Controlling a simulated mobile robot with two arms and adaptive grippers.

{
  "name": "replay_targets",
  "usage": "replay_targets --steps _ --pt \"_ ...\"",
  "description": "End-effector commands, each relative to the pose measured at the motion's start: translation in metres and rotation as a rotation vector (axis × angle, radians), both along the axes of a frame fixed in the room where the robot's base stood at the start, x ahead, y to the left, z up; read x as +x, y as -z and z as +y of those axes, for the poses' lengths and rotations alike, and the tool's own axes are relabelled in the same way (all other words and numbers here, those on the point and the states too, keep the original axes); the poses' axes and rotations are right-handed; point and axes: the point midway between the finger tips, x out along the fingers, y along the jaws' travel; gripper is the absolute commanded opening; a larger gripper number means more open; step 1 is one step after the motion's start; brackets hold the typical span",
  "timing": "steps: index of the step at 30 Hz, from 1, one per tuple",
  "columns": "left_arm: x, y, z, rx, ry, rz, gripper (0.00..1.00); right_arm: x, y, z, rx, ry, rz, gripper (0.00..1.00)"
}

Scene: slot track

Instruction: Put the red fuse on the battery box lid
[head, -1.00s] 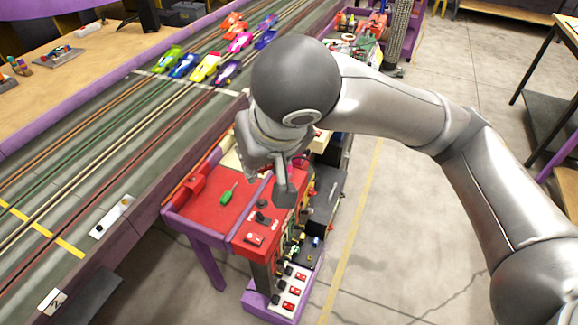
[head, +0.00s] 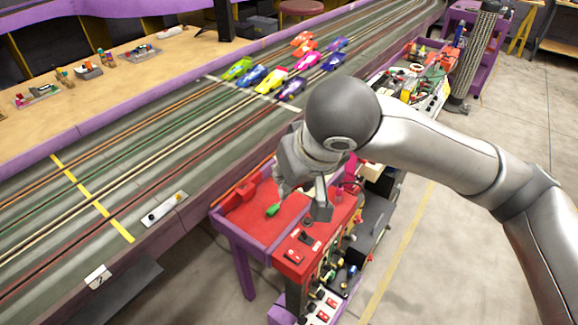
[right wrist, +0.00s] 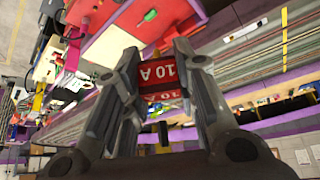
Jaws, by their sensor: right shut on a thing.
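The red fuse (right wrist: 160,76), marked "10 A", is between the fingers of my right gripper (right wrist: 160,92) in the right wrist view. The gripper is shut on it. In the head view my right gripper (head: 302,202) hangs above the red-topped cart, near a green-handled tool (head: 273,209); the fuse is not clearly visible there. I cannot tell for sure which surface is the battery box lid. A dark box (head: 377,217) stands at the cart's right side, partly hidden by my arm. My left gripper is not in view.
The red cart top (head: 245,215) has a raised purple edge and divider. The slot track (head: 130,200) with several toy cars (head: 277,76) runs along the left. Open floor (head: 450,260) lies to the right.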

Motion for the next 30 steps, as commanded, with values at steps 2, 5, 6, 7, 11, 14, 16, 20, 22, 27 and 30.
replay_targets --steps 2,5,6,7,11,14,16,20,22,27,30 --pt "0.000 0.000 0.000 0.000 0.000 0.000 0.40 -0.002 0.006 -0.004 0.003 -0.078 0.000 0.00" --pt "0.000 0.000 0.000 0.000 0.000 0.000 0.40 -0.003 0.013 -0.008 0.003 -0.178 0.002 0.00" --pt "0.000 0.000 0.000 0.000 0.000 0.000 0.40 -0.004 0.016 -0.009 0.002 -0.216 0.002 0.00" --pt "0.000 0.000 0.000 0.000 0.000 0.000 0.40 -0.005 0.018 -0.010 0.003 -0.246 0.002 0.00" --pt "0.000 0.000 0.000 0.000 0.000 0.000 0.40 -0.007 0.026 -0.014 0.003 -0.368 0.003 0.00" --pt "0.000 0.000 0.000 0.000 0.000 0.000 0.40 -0.009 0.032 -0.017 0.003 -0.461 0.003 0.00" --pt "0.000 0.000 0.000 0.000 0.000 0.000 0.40 -0.010 0.036 -0.019 0.004 -0.524 0.001 0.00" --pt "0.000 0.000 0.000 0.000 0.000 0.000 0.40 -0.013 0.043 -0.022 0.004 -0.639 0.001 0.00" --pt "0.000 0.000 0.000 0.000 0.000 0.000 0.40 -0.014 0.048 -0.024 0.003 -0.700 0.002 0.00" --pt "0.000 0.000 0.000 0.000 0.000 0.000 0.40 -0.016 0.057 -0.029 0.004 -0.845 0.001 0.00" --pt "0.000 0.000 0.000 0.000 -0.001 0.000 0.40 -0.018 0.062 -0.031 0.004 -0.926 0.001 0.00"
